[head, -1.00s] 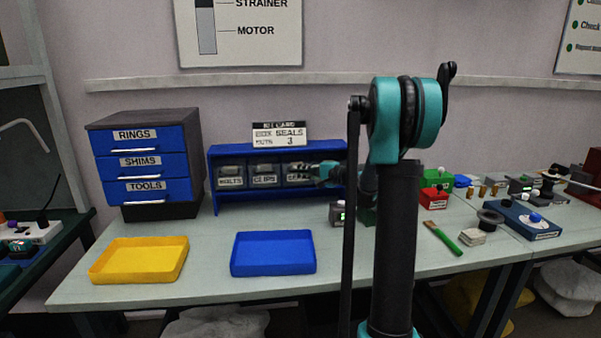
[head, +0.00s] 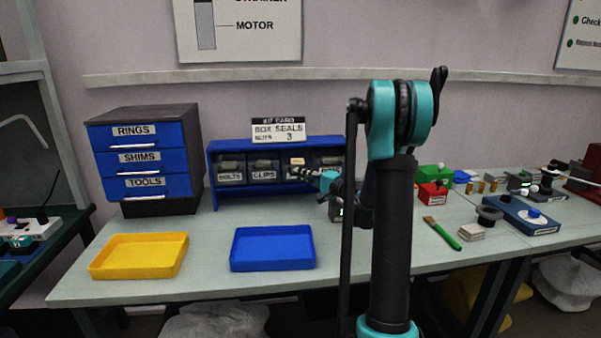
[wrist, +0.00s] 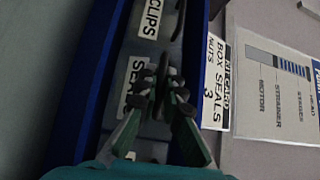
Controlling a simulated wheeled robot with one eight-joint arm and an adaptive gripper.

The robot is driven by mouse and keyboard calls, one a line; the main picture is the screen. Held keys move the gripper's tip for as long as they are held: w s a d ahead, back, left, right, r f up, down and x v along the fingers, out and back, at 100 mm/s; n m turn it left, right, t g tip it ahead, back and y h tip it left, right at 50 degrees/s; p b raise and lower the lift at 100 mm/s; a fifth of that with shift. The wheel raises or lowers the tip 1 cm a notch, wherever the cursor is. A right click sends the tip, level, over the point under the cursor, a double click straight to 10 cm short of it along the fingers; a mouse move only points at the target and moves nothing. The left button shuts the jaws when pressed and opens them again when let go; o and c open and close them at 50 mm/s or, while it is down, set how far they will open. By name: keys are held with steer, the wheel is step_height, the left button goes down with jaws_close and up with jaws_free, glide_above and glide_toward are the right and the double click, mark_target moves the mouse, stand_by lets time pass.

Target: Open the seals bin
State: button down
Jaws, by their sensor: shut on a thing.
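The seals bin (wrist: 134,78) is a grey bin with a white label in the blue bin rack; the wrist view shows only "SEA", the rest lying behind my fingers. In the head view the seals bin (head: 297,162) is third from the left, and a pale tan patch shows at its top. My gripper (wrist: 163,80) is shut on the front of this bin, near its label. The exact grip point is hidden by the fingers. In the head view my gripper (head: 307,173) reaches the bin from the right. How far the bin is out is hard to tell.
The clips bin (head: 263,170) and bolts bin (head: 229,171) sit to the left in the blue rack (head: 212,190). A kit card (head: 279,130) stands on top. A blue tray (head: 273,268) and yellow tray (head: 138,275) lie in front. A blue drawer cabinet (head: 150,160) stands left.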

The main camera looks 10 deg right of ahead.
steer(key=shift+s+f, duration=0.4)
steer(key=shift+f, duration=0.35)
steer(key=shift+s+f, duration=0.35)
steer(key=shift+f, duration=0.55)
steer(key=c, duration=1.9)
jaws_free()
steer(key=shift+s, duration=0.1)
steer(key=v, duration=1.2)
